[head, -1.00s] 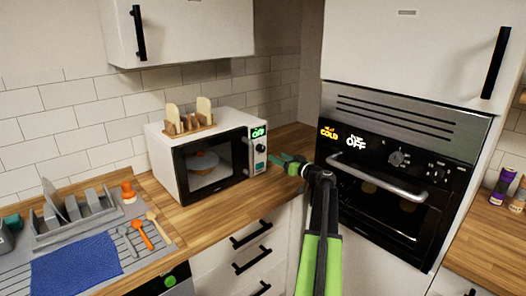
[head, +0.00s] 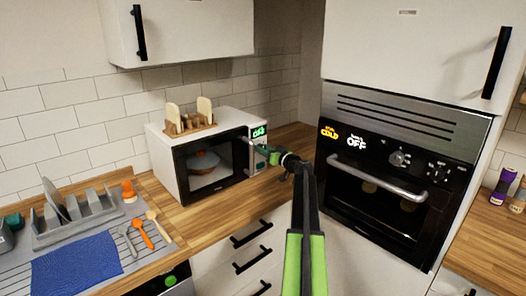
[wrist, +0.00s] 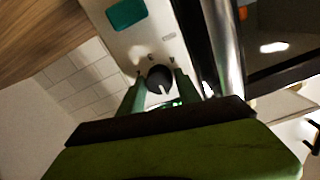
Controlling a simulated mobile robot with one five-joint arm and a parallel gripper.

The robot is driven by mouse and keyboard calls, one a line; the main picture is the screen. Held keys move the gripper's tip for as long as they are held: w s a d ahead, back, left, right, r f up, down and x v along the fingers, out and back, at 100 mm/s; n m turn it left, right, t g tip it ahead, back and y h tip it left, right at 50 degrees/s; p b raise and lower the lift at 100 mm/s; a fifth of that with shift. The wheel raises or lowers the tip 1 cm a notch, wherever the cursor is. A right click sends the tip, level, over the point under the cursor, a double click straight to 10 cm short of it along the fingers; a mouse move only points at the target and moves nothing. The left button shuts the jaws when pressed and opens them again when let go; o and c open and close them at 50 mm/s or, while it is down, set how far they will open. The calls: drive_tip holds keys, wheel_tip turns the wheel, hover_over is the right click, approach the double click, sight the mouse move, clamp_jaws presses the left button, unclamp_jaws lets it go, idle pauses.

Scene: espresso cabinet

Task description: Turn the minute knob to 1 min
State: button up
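The white microwave (head: 163,160) stands on the wooden counter, with a black glass door and a lit green display (head: 259,132) at the top of its control panel. In the wrist view the minute knob (wrist: 159,78) is a round black dial with a light pointer mark. My gripper (wrist: 160,82) has one green finger on each side of the knob, with a narrow gap visible beside it. Contact with the knob cannot be told. In the head view my gripper (head: 264,151) is at the panel and hides the knob.
A teal button (wrist: 127,14) sits on the same panel. The silver door handle (wrist: 226,55) runs close beside the fingers. A wooden rack (head: 190,125) stands on the microwave. The built-in oven (head: 390,190) is right of my arm. The counter (head: 215,207) before the microwave is clear.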

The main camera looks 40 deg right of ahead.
clamp_jaws()
drive_tip(key=shift+m, duration=0.3)
drive_tip(key=m, duration=1.1)
drive_tip(key=shift+d, duration=0.1)
drive_tip(key=shift+m, duration=0.3)
idle(0.4)
